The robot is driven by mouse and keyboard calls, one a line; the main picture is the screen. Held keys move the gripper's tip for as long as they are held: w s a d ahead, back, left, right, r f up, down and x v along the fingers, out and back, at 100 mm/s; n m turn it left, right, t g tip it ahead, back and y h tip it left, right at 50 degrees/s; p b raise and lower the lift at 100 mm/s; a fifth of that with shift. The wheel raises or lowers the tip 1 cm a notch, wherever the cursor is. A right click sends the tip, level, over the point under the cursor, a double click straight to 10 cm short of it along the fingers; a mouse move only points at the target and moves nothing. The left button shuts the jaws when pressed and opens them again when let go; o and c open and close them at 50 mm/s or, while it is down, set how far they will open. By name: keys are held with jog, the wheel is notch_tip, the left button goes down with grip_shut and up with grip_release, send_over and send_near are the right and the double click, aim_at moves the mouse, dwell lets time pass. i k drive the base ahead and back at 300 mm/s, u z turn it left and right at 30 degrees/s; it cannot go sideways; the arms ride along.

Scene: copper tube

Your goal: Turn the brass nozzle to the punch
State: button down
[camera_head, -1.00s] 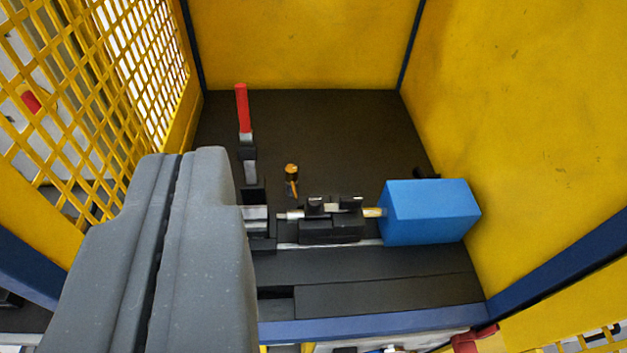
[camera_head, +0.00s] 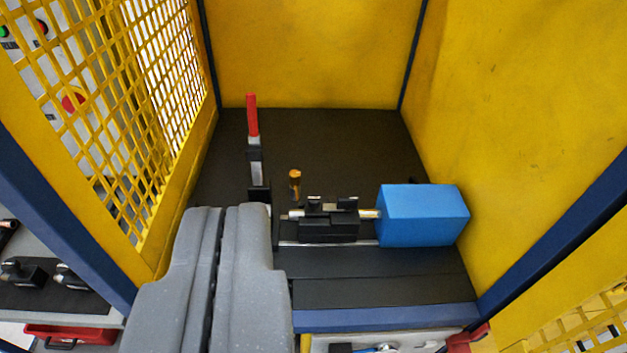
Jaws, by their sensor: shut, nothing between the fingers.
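My gripper (camera_head: 222,209) rises from the bottom of the view, its two grey fingers shut together with nothing between them. Its tips are in front of the left end of the bench device. A small brass piece (camera_head: 295,180), seemingly the nozzle, stands upright on the dark floor behind the black clamp block (camera_head: 328,228). It is apart from my gripper, to the right and farther back. A pale metal tip (camera_head: 290,215), perhaps the punch, points left from the clamp block. A short brass-coloured rod (camera_head: 369,213) joins the block to a blue box (camera_head: 420,215). My fingers hide the device's left end.
A lever with a red handle (camera_head: 252,115) stands upright behind my fingertips. Yellow walls (camera_head: 520,120) close the back and right, and yellow mesh (camera_head: 130,90) the left. A blue front edge (camera_head: 390,318) borders the dark floor. The floor behind the device is mostly clear.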

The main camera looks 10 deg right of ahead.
aim_at(295, 175)
jog(key=z, duration=0.15)
jog(key=i, duration=1)
jog(key=z, duration=0.1)
